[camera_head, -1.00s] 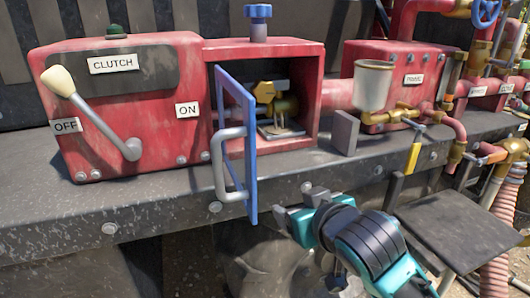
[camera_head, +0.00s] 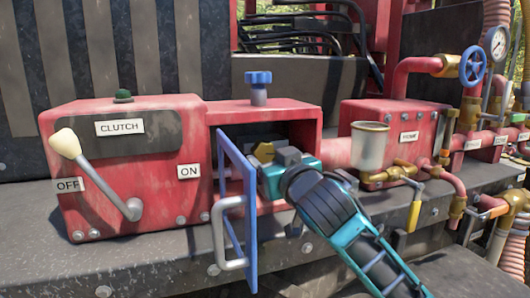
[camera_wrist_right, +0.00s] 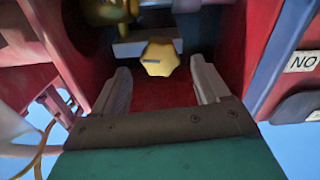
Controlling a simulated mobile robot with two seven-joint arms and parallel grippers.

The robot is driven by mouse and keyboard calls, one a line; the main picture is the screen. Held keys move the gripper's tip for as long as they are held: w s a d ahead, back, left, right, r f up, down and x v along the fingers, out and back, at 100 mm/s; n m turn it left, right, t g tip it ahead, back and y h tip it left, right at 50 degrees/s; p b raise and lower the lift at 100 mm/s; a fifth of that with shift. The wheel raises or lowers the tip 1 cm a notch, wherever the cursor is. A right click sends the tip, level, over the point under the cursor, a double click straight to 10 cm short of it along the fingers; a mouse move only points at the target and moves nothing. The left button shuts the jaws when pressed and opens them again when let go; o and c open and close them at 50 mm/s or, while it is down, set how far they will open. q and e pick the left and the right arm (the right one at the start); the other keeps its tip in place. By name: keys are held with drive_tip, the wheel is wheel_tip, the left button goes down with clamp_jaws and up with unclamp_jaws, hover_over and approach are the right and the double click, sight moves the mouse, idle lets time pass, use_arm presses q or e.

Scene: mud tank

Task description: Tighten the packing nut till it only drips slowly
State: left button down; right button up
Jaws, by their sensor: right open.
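The packing nut, a brass hex nut (camera_head: 263,152), sits inside the open red box (camera_head: 222,121); my right gripper hides part of it. The right gripper (camera_head: 276,165) reaches into the box from the right. In the right wrist view the hex nut (camera_wrist_right: 161,58) lies between the two grey fingers of the open right gripper (camera_wrist_right: 159,80), with a gap on each side. The fingers do not appear to touch it. The drip below the nut is hidden behind the gripper in the head view. My left gripper is not in view.
A blue door (camera_head: 237,200) with a grey handle stands open at the box's left side. The clutch lever (camera_head: 95,170) is left of it. A blue knob (camera_head: 258,85) tops the box. A cup (camera_head: 369,147) and brass pipework stand to the right.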

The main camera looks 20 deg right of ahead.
sight(265, 154)
drive_tip(key=shift+w+a, duration=0.1)
drive_tip(key=shift+w, duration=2.35)
drive_tip(key=c, duration=1)
